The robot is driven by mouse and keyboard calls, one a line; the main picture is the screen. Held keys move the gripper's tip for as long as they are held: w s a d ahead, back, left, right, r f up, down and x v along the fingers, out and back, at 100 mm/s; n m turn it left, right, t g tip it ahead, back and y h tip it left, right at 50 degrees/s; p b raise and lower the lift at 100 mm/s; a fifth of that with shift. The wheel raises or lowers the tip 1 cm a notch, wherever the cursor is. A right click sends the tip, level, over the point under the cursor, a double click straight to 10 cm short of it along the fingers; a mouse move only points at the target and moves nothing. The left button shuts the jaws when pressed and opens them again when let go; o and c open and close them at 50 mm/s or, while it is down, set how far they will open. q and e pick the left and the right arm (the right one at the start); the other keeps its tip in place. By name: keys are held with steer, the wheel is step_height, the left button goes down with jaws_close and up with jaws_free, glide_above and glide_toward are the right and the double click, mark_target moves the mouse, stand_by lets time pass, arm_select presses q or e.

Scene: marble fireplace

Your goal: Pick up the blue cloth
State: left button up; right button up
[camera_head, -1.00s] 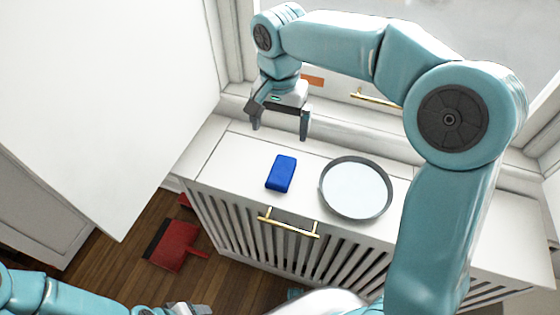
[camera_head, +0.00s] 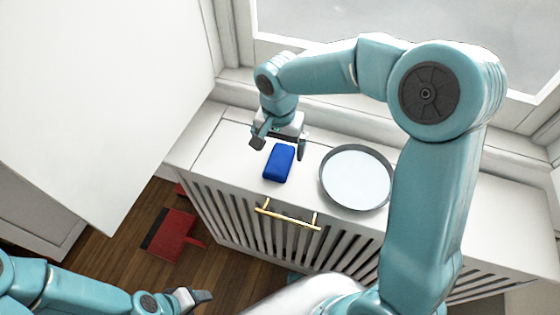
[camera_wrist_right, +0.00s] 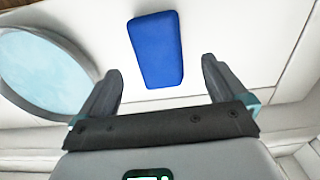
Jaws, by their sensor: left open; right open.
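The blue cloth (camera_head: 279,164) is a small, thick folded block lying on the white cabinet top. In the right wrist view the blue cloth (camera_wrist_right: 157,48) lies ahead of the fingertips, between their lines. My right gripper (camera_head: 279,147) is open and empty, just above and behind the cloth, with its fingers spread to either side of the cloth's far end. Its two fingers also show in the right wrist view (camera_wrist_right: 161,72). My left gripper (camera_head: 194,297) is low at the bottom left, away from the cabinet; it is open and empty.
A round grey-rimmed tray with a pale face (camera_head: 324,188) lies right of the cloth. The white slatted cabinet (camera_head: 222,158) has a gold handle (camera_head: 288,217) at its front edge. A red dustpan (camera_head: 172,236) lies on the wooden floor. A large white panel (camera_head: 105,100) stands at left.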

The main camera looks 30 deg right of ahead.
mark_target(280, 158)
steer(key=f, duration=0.3)
steer(key=shift+s, duration=0.2)
steer(key=shift+w+f, duration=0.1)
steer(key=shift+f, duration=0.3)
steer(key=shift+r, duration=0.1)
steer(key=c, duration=1.1)
steer(key=shift+r, duration=0.1)
step_height(280, 158, up, 20)
steer(key=p, duration=0.3)
